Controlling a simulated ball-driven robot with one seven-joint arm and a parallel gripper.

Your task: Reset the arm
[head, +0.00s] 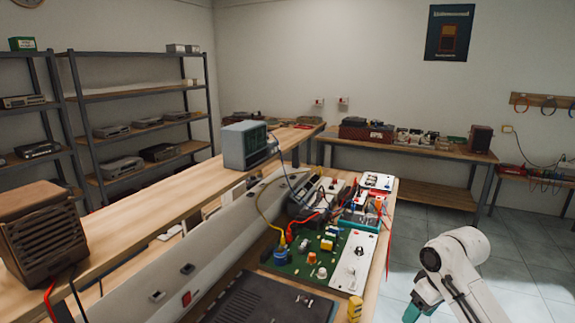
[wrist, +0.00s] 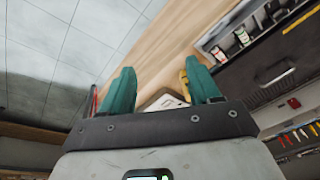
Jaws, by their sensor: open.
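My arm (head: 455,265) shows at the lower right in the head view, folded beside the bench and over the tiled floor. Its end runs off the bottom of that picture. In the wrist view my gripper (wrist: 160,92) has two teal fingers standing well apart. It is open and nothing is held between the fingers. Behind the fingers lie the wooden bench edge and a small pale object, partly hidden by the gripper's base.
The near bench holds a green circuit board (head: 312,262), a dark case (head: 262,300) and a grey oscilloscope (head: 245,145) on its raised shelf. A far bench (head: 410,150) stands along the back wall. Tiled floor (head: 520,265) is free at the right.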

